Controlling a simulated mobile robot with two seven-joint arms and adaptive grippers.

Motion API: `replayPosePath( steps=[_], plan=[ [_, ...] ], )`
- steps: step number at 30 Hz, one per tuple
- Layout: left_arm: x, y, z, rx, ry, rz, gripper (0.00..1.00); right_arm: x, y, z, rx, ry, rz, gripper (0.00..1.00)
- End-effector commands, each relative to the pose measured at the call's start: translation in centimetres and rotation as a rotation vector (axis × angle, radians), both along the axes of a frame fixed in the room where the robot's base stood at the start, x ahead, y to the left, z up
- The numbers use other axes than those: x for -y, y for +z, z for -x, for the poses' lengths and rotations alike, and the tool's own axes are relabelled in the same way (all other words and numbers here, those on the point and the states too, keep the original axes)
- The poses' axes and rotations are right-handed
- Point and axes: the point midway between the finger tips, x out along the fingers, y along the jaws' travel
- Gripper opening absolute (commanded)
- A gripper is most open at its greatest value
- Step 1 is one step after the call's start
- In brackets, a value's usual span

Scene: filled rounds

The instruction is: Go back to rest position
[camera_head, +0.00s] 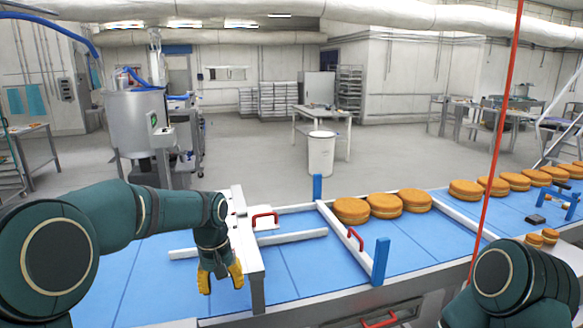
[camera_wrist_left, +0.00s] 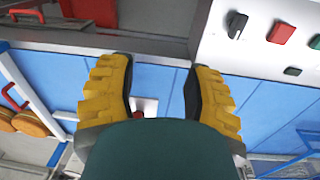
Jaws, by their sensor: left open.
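My left gripper (camera_head: 220,282) hangs pointing down over the blue conveyor, beside the white post and rail on its left part. Its yellow fingers are apart and nothing is between them. In the left wrist view the open left gripper (camera_wrist_left: 158,85) spans a stretch of blue belt and is empty. My right arm shows at the lower right of the head view, but its gripper is out of view. Several orange-brown filled rounds (camera_head: 385,205) lie on the blue belt (camera_head: 410,250) to the right of the left gripper; some also show in the left wrist view (camera_wrist_left: 32,123).
A white rail (camera_head: 345,240) with a red handle (camera_head: 355,239) crosses the belt between my left gripper and the rounds. Blue posts (camera_head: 380,262) stand at its ends. A thin red vertical line (camera_head: 497,130) passes before the right side. A white bin (camera_head: 321,154) stands beyond the conveyor.

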Motion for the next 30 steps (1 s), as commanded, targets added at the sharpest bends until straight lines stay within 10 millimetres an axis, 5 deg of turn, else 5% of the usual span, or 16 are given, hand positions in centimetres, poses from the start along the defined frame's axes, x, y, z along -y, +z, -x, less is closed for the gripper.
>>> replayPosePath(
  steps=[1,8,15,22,30],
  plan=[
    [0.3,-3.3,0.4,-0.007,-0.016,0.019,0.5,0.0,-0.6,-0.1,0.0,0.0,0.0,0.46],
    [2.5,-17.0,4.3,0.025,-0.084,0.133,0.5,-0.1,-2.4,0.1,-0.003,0.003,0.002,0.46],
    [4.6,-28.8,12.6,0.088,-0.096,0.239,0.5,-0.2,-4.3,0.2,-0.01,0.006,0.003,0.46],
    [5.5,-33.7,19.9,0.147,-0.077,0.273,0.5,-0.3,-5.6,0.3,-0.013,0.008,0.005,0.46],
    [5.6,-34.4,22.3,0.175,-0.068,0.272,0.5,-0.3,-5.8,0.4,-0.013,0.009,0.005,0.46]
  ],
)
